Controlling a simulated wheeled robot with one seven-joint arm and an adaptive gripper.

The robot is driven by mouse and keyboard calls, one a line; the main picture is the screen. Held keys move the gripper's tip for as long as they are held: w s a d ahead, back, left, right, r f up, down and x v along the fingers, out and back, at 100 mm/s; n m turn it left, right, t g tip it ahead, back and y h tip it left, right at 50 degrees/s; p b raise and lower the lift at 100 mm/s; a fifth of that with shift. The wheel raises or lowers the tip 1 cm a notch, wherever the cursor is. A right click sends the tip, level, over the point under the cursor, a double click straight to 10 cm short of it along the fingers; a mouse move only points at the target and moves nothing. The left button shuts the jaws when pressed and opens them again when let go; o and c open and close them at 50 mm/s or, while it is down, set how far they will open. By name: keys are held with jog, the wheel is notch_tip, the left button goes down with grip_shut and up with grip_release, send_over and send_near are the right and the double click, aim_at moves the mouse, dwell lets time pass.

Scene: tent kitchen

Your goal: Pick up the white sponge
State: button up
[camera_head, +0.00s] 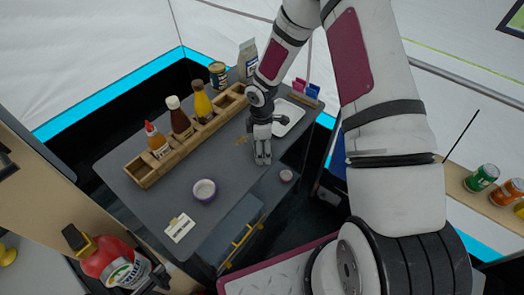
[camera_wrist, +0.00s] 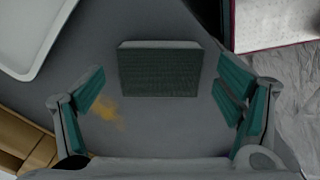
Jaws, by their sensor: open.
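In the wrist view, a rectangular block (camera_wrist: 160,70) lies on the grey tabletop, with a dark green ribbed face and a thin paler edge. It looks like a sponge with its scouring side up; no white face shows. My gripper (camera_wrist: 162,92) is open and empty, with one finger on each side of the block and a gap to both. In the head view my gripper (camera_head: 262,160) points down over the middle of the table, and the block is hidden behind it. I cannot tell its exact height above the table.
A white tray (camera_head: 287,118) lies behind my gripper. A wooden rack (camera_head: 147,177) with several sauce bottles runs along the left. An orange stain (camera_wrist: 105,112) marks the tabletop.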

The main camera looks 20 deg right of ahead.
aim_at(263, 143)
jog(key=c, duration=0.9)
jog(key=shift+r, duration=0.1)
jog(key=shift+r, duration=0.5)
notch_tip(263, 143, up, 2)
jog(key=shift+b, duration=0.35)
jog(key=shift+s+r, duration=0.2)
jog(key=shift+s, duration=0.5)
jog(key=s+r, duration=0.1)
jog(key=s, duration=1.3)
jog(key=shift+s+r+b, duration=0.2)
jog(key=shift+s+b, duration=0.1)
jog(key=shift+b, duration=0.15)
jog(key=shift+o, duration=0.2)
jog(key=shift+a, duration=0.1)
